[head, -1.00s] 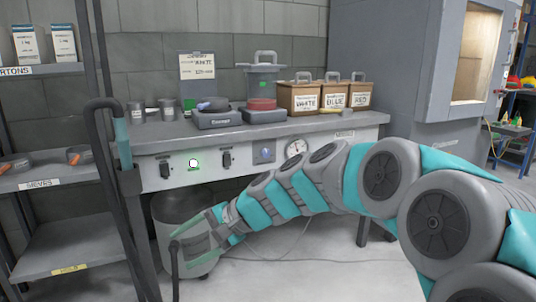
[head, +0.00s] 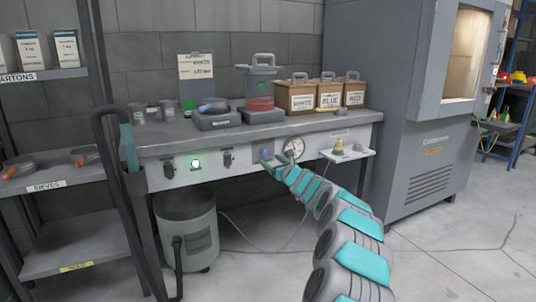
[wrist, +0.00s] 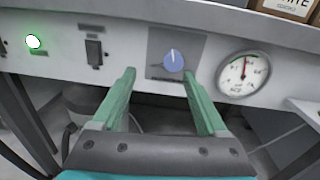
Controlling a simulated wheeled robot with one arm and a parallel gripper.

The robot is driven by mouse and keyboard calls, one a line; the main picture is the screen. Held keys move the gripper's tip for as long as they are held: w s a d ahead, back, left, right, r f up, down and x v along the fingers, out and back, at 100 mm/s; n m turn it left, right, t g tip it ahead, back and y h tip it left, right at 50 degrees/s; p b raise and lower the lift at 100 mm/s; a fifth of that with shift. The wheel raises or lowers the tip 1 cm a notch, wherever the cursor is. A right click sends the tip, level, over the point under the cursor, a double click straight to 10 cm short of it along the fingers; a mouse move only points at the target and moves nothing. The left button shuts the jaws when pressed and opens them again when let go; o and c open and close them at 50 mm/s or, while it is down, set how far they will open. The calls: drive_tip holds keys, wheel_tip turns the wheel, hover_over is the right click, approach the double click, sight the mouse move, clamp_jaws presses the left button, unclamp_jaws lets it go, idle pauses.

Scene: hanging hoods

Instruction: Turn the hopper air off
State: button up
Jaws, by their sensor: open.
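A blue round knob (wrist: 173,60) with a pale pointer mark near its top sits on a grey square plate on the bench's front panel. The knob also shows in the head view (head: 265,152). Its label is too small to read. My gripper (wrist: 159,76) is open and empty, with green fingers pointing at the panel. In the wrist view the knob appears between the fingertips, nearer the right one; I cannot tell whether they touch it. In the head view my gripper (head: 272,161) is at the panel, just below the knob.
Right of the knob is a round pressure gauge (wrist: 242,73). To the left are a dark switch (wrist: 94,49) and a lit green-white lamp (wrist: 34,41). A small white shelf (head: 347,153) juts out at right. A grey bin (head: 187,230) stands below the bench.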

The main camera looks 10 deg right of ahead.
sight(266, 153)
drive_tip(key=shift+m+h, duration=0.4)
drive_tip(key=shift+m, duration=0.1)
drive_tip(key=w, duration=0.1)
drive_tip(key=w+p, duration=0.1)
drive_tip(key=w, duration=0.1)
drive_tip(key=w+d, duration=0.1)
drive_tip(key=shift+w+f, duration=0.2)
drive_tip(key=shift+f, duration=0.15)
drive_tip(key=shift+p+x, duration=0.4)
drive_tip(key=shift+x, duration=0.35)
drive_tip(key=shift+w+a, duration=0.1)
drive_tip(key=shift+w, duration=0.25)
drive_tip(key=shift+w+a+f+p, duration=0.1)
drive_tip(key=shift+w+a+p, duration=0.1)
drive_tip(key=shift+w+p, duration=0.25)
drive_tip(key=shift+w+a, duration=0.2)
drive_tip(key=shift+w, duration=0.15)
clamp_jaws()
